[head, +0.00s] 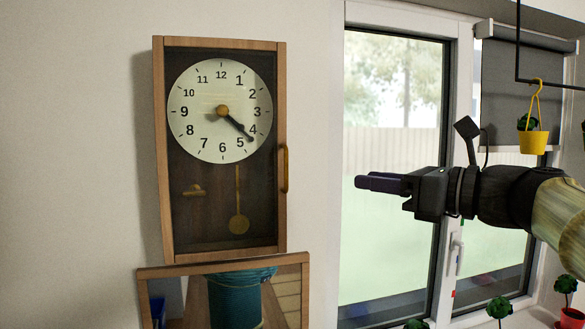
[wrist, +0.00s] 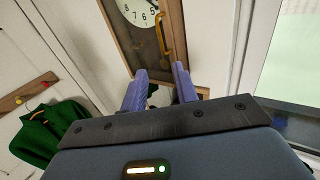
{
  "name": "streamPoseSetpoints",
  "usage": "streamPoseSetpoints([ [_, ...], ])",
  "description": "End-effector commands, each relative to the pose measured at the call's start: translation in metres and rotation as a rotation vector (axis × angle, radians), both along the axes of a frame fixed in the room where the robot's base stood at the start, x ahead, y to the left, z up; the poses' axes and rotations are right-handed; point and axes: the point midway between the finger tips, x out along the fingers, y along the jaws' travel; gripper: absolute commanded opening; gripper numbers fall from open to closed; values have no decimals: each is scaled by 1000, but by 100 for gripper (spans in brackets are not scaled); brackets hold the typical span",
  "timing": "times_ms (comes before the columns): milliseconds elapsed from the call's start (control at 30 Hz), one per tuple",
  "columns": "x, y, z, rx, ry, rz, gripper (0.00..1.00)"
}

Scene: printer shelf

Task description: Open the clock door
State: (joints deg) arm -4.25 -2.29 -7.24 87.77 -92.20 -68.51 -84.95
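The wall clock (head: 222,215) is a tall wooden case with a dark glazed door, a white dial and a pendulum. Its door appears shut. A brass handle (head: 284,168) runs upright along the door's right edge. My gripper (head: 358,183) is in front of the window, to the right of the handle in the head view and apart from it. In the wrist view the purple fingers (wrist: 160,82) are spread with a gap between them, nothing in it. The handle (wrist: 161,35) shows beyond the fingertips, near the gap.
A wood-framed mirror (head: 285,270) hangs just below the clock. A window (head: 395,110) is to the right. A yellow hanging pot (head: 533,142) and small plants stand farther right. A green garment (wrist: 52,140) hangs from a peg rack at left in the wrist view.

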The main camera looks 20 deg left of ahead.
Motion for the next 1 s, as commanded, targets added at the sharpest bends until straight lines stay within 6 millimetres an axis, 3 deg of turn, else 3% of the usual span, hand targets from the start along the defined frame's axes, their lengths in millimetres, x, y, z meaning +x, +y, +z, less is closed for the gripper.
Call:
streamPoseSetpoints([
  [167, 1, 2, 0, 2, 2, -1, 30],
  [367, 9, 18, 2, 4, 6, 0, 30],
  [1000, 56, 120, 4, 4, 7, 0, 30],
])
